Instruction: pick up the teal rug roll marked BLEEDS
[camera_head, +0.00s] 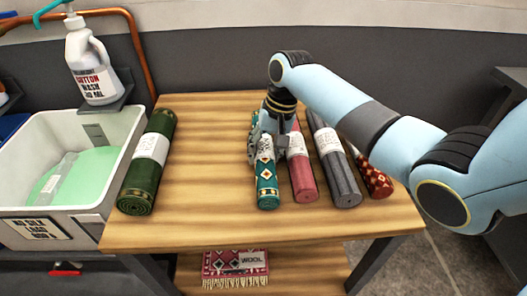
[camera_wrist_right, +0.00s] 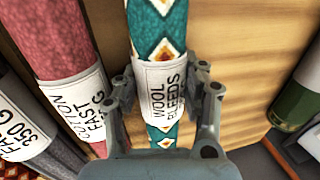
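The teal rug roll (camera_head: 266,184) with red and cream diamonds lies on the wooden table. Its white label reads WOOL BLEEDS in the right wrist view (camera_wrist_right: 163,92). My right gripper (camera_head: 266,140) is down over the roll's middle. In the right wrist view its two fingers (camera_wrist_right: 163,76) stand on either side of the roll at the label, close to its sides. Whether they press on it I cannot tell. The gripper hides part of the roll in the head view. My left gripper is not in view.
A red roll (camera_head: 302,175), a grey roll (camera_head: 336,170) and a red patterned roll (camera_head: 376,182) lie to the right, the red one close by. A green roll (camera_head: 138,183) lies left. Beyond it stand a tub (camera_head: 125,127) and a bottle (camera_head: 91,62). Bare tabletop (camera_head: 205,165) lies between.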

